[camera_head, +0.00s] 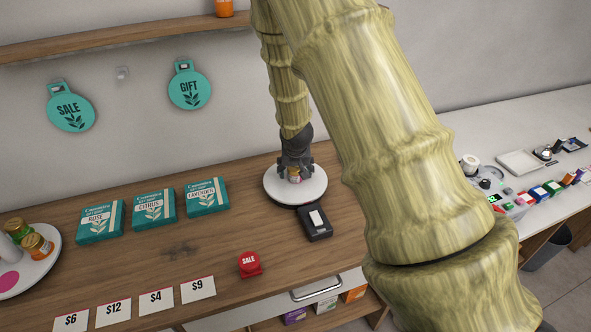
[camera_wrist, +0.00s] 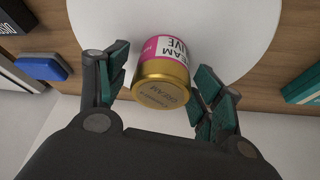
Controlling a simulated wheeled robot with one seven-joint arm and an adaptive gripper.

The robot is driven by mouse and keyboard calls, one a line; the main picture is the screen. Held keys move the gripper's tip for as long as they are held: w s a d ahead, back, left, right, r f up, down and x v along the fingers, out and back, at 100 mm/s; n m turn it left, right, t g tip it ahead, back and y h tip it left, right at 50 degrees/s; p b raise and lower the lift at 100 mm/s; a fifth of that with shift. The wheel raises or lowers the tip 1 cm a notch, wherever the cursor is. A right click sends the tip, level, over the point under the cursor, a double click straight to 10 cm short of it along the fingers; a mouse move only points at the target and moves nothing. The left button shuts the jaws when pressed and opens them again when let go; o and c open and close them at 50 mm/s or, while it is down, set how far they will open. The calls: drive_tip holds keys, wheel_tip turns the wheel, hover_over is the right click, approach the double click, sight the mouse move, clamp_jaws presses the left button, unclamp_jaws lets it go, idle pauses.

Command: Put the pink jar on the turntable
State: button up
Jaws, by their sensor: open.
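The pink jar (camera_wrist: 163,68) has a gold lid and a pink and white label. In the wrist view it sits between the spread fingers of my gripper (camera_wrist: 158,90), against the white round top of the turntable (camera_wrist: 235,30). Gaps show on both sides of the jar. In the head view my gripper (camera_head: 295,170) points down over the white turntable (camera_head: 316,187) at the middle of the counter, and the jar (camera_head: 294,177) shows small and partly hidden between the fingers. It appears to rest on the turntable.
A black card reader (camera_head: 315,222) stands close in front of the turntable. A white round tray (camera_head: 40,268) with jars is at far left.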

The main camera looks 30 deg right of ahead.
drive_tip(key=b+v, duration=0.2)
drive_tip(key=v, duration=1)
idle(1.4)
